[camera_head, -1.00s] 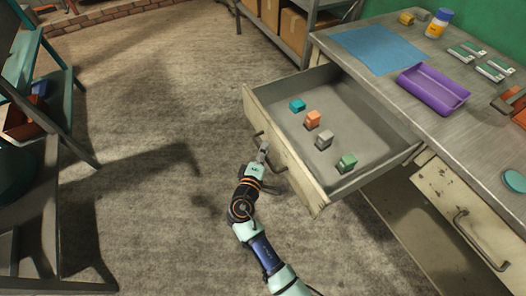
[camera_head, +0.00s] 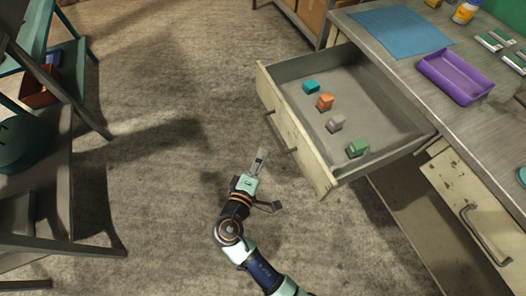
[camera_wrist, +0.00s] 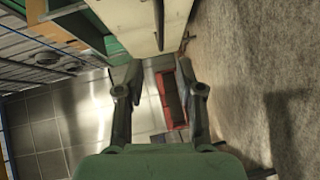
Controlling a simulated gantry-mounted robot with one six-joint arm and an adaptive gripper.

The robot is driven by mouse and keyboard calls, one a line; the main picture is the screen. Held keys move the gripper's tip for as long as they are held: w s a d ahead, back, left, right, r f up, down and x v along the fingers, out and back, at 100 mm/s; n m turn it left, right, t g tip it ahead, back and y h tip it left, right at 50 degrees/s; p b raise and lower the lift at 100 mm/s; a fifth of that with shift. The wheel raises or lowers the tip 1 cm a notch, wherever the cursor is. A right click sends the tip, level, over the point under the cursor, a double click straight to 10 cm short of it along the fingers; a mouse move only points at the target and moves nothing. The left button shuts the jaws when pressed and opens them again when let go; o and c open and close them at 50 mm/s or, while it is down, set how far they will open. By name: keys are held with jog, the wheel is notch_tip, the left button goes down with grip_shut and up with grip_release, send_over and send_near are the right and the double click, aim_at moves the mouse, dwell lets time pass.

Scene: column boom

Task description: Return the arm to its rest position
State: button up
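My gripper (camera_head: 264,180) is in front of the open drawer (camera_head: 294,141), over the floor and apart from the drawer handle (camera_head: 281,134). In the head view its fingers are spread. In the wrist view my gripper (camera_wrist: 160,82) also shows two fingers apart with nothing between them. The drawer is pulled out and holds a teal block (camera_head: 311,87), an orange block (camera_head: 325,102), a grey block (camera_head: 336,123) and a green block (camera_head: 357,147) in a row.
The workbench (camera_head: 400,75) bears a blue mat (camera_head: 400,32) and a purple tray (camera_head: 455,77). A lower drawer (camera_head: 462,205) is at the right. Dark shelving (camera_head: 45,150) stands at the left. The floor (camera_head: 170,100) between is clear.

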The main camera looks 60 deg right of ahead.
dwell(0.5)
jog(key=w+a+r+m+t+y+p, duration=0.15)
jog(key=a+r+t+y+p, duration=0.25)
jog(key=a+r+y+p, duration=0.7)
jog(key=w+a+r+t+y+p, duration=0.2)
jog(key=a+r+t+y+p, duration=0.25)
jog(key=a+r, duration=1.3)
notch_tip(320, 180, up, 38)
jog(key=d+p, duration=0.1)
jog(key=p, duration=3.5)
jog(key=shift+w+d, duration=0.15)
jog(key=shift+d, duration=0.1)
jog(key=shift+f+y, duration=0.1)
jog(key=shift+y, duration=0.15)
